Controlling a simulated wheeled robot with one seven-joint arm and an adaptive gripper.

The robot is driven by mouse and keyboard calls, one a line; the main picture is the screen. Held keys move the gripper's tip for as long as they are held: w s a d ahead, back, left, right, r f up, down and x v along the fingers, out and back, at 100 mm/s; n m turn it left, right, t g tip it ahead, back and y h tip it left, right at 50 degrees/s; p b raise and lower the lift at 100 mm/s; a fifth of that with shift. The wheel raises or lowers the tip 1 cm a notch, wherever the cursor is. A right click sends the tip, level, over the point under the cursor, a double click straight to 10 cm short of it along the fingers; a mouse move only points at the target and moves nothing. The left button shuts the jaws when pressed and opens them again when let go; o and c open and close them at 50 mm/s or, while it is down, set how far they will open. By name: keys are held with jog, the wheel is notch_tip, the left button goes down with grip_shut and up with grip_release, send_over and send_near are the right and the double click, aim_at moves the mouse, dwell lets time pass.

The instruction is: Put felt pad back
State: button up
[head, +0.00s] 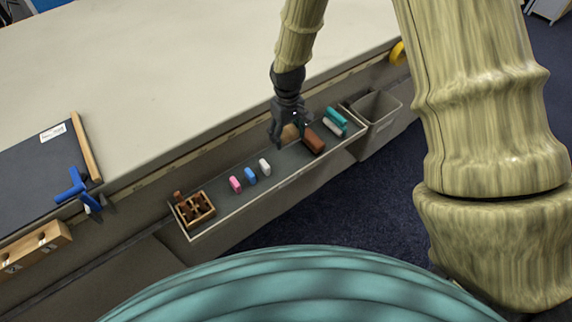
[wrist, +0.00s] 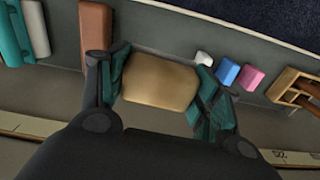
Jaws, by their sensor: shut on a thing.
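The felt pad, a tan block with rounded edges (wrist: 160,82), sits between the two fingers of my gripper in the wrist view. My gripper (head: 286,132) is shut on it, with one teal-lined finger touching each end. In the head view the pad (head: 290,132) is mostly hidden behind the dark fingers. My gripper is over the back edge of the long grey tray (head: 285,165) along the table's side, between the white block and the brown block. I cannot tell whether the pad touches the tray.
A brown block (head: 314,142) lies close right of my gripper, then white (head: 332,127) and teal (head: 337,117) blocks. Left are small white (head: 264,167), blue (head: 250,176) and pink (head: 235,184) blocks and a divided wooden box (head: 196,211). A grey bin (head: 377,108) adjoins the tray.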

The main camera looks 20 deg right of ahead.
aim_at(287, 158)
jog(key=shift+w+d+f+n+b, duration=0.2)
jog(key=shift+w+f+n+b, duration=0.2)
jog(key=shift+w+f, duration=0.1)
jog(key=shift+f+p, duration=0.75)
jog(key=shift+f, duration=4.1)
jog(key=shift+f, duration=0.1)
jog(key=o, duration=1.1)
jog(key=shift+r+b, duration=0.95)
jog(key=shift+r, duration=5.2)
